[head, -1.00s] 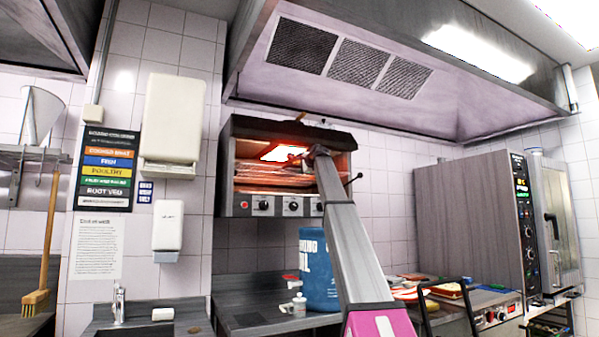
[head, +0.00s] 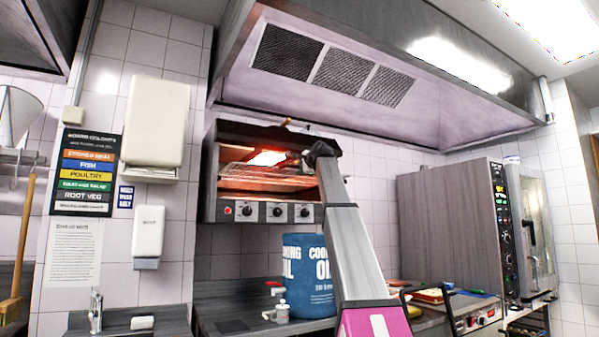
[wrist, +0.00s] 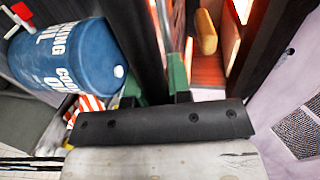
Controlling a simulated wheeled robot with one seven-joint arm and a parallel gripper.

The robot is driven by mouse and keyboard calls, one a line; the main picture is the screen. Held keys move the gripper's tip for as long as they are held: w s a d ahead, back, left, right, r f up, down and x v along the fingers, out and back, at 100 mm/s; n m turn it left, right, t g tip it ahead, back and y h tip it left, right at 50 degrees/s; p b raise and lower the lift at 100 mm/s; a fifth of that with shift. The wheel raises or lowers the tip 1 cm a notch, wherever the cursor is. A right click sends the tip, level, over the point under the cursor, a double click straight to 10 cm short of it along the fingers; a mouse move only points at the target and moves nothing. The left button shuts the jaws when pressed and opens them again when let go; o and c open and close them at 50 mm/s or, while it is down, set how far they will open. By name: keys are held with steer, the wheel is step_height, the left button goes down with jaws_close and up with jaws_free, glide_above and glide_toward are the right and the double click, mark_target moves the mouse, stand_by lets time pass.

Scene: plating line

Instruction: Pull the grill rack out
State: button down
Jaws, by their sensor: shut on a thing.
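The grill (head: 265,132) hangs on the tiled wall with its element glowing orange. The grill rack (head: 245,183) shows as thin wires inside its open front; its right end is hidden by my arm. My gripper (head: 319,150) is at the grill's front right, seen mostly from behind. The exact contact is partly hidden. A tan knob (wrist: 205,32) is close beside the fingers.
A blue cooking oil drum (head: 308,262) stands on the steel counter below the grill, left of my arm. A large oven (head: 455,225) stands at the right. The extractor hood (head: 370,115) hangs above. The air before the grill looks free.

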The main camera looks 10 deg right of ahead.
steer(key=c, duration=1.1)
jaws_free()
steer(key=shift+o, duration=0.2)
steer(key=shift+s, duration=0.1)
steer(key=v, duration=1)
steer(key=shift+s, duration=0.25)
steer(key=shift+d, duration=0.15)
